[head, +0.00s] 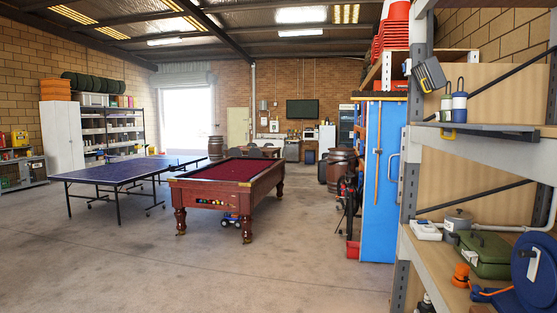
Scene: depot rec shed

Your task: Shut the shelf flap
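A steel shelf unit (409,170) stands close on the right. Its upper shelf has a dark top surface and a pale grey front panel (490,153); I cannot tell for certain whether this panel is the flap, or how far open it is. A tall blue panel (381,180) with a pale handle stands upright just left of the unit; its hinges are not visible.
Bottles (459,103) stand on the upper shelf. A green case (483,257), a grey pot (457,220) and a blue reel (534,270) sit lower. A pool table (228,178) and a table-tennis table (110,172) stand left. The foreground floor is clear.

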